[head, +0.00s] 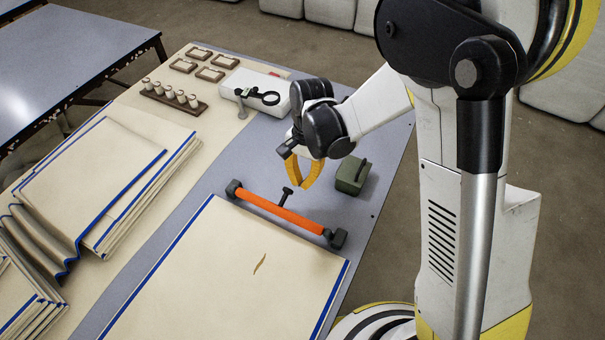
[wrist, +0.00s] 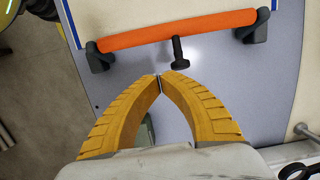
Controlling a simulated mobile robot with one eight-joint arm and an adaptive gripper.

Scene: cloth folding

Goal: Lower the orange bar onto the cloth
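The orange bar (head: 282,213) spans between two dark end brackets along the far edge of the blue-edged cream cloth (head: 215,275). A short dark handle (head: 286,194) sticks out from its middle, on the side away from the cloth. In the wrist view the bar (wrist: 180,31) runs across the top, and its handle (wrist: 179,53) points toward my fingers. My gripper (head: 303,187) has curved yellow fingers and is just beyond the handle. In the wrist view its fingertips (wrist: 160,82) meet with nothing between them, seemingly apart from the handle.
A green-grey block (head: 351,175) sits beside my gripper on the grey table (head: 385,190). A white box with a black ring tool (head: 262,96) stands behind. Spools on a rack (head: 174,95) and small frames lie farther back. Stacked cloths (head: 110,180) lie at left.

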